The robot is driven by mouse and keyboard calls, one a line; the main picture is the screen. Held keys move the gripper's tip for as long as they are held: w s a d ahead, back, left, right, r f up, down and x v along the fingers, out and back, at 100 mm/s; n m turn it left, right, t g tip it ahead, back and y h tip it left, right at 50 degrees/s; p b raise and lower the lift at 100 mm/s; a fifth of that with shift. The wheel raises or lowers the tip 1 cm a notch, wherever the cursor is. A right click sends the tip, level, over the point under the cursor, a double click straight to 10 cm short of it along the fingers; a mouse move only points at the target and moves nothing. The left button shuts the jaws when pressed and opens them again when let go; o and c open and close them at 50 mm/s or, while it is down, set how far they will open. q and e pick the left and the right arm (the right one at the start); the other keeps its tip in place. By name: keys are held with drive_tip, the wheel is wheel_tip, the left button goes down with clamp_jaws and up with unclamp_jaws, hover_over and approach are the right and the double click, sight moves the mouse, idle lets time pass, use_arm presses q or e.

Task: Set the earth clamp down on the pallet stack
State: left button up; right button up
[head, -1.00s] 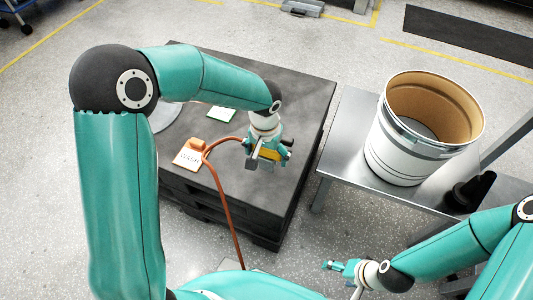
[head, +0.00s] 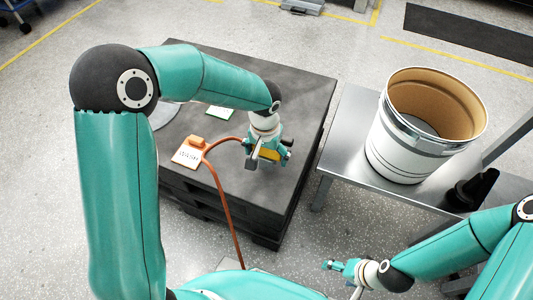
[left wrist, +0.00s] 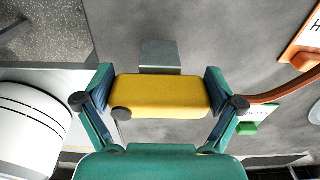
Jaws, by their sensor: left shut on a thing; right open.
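The earth clamp is a yellow block (head: 269,155) with a grey piece; it also shows in the left wrist view (left wrist: 160,97). My left gripper (head: 266,160) is shut on it, a finger on either side. It is over the right part of the dark pallet stack (head: 300,95). I cannot tell whether the clamp touches the top. An orange-brown cable (head: 221,195) runs from beside the gripper to the left, then down past the stack's front edge. My right gripper (head: 338,266) is open and empty, low at the right, away from the stack.
An orange block with a white label (head: 187,156), a green-edged card (head: 220,111) and a grey disc (head: 164,116) lie on the stack. A white drum (head: 405,155) stands on a metal table (head: 345,130) to the right, across a gap. The stack's far right top is clear.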

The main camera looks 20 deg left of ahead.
use_arm(q)
drive_tip(key=shift+f, duration=0.15)
drive_tip(key=shift+f+b, duration=0.45)
drive_tip(key=shift+b, duration=0.2)
drive_tip(key=shift+f, duration=0.15)
idle(0.5)
drive_tip(key=o, duration=1.5)
drive_tip(key=shift+c, duration=0.2)
drive_tip(key=shift+s+r+p, duration=0.15)
drive_tip(key=shift+r+p, duration=1.45)
drive_tip(key=shift+r, duration=0.65)
drive_tip(key=shift+s+r+p, duration=0.1)
drive_tip(key=shift+r+p, duration=1.45)
drive_tip(key=shift+r, duration=0.7)
